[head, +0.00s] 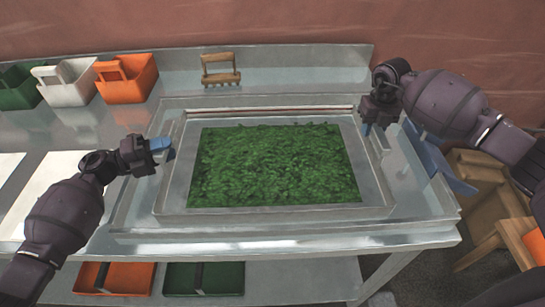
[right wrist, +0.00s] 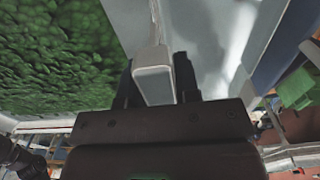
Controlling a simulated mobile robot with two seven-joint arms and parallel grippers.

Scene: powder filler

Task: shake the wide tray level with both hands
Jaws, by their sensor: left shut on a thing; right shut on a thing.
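The wide tray (head: 270,212) is a shallow metal tray on the metal table, filled with green leafy material (head: 275,165) spread over most of its floor. My left gripper (head: 163,147) is at the tray's left side, shut on the handle there. My right gripper (head: 372,122) is at the tray's right side, toward the back, shut on the right handle. In the right wrist view, the fingers (right wrist: 155,85) stand on either side of a pale bar (right wrist: 153,75), with the green material to the left. The exact contact at the left handle is too small to see.
Green, white (head: 66,82) and orange (head: 127,78) scoop-like bins stand at the back left. A wooden rake-like tool (head: 220,69) is behind the tray. Orange (head: 113,278) and green (head: 204,278) trays lie on the lower shelf. Wooden boxes (head: 490,195) stand right of the table.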

